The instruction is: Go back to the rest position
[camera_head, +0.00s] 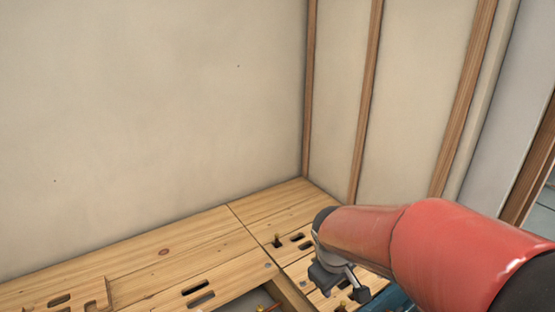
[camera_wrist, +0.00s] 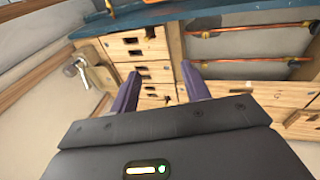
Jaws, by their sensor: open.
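My gripper (camera_wrist: 160,92) shows in the wrist view with its two purple-grey fingers spread apart and nothing between them. It is open. In the head view, my red arm reaches in from the lower right, and the gripper (camera_head: 340,285) hangs over the right part of the wooden bench (camera_head: 150,270), small and partly hidden by the arm. In the wrist view, slotted wooden panels lie beyond the fingertips.
Copper pipes (camera_wrist: 250,27) run across the wooden frame at the upper right of the wrist view. A blue surface (camera_wrist: 210,16) lies along its top. A metal valve-like fitting (camera_wrist: 78,68) is at the left. Plain walls (camera_head: 150,110) and wooden studs (camera_head: 366,100) stand behind the bench.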

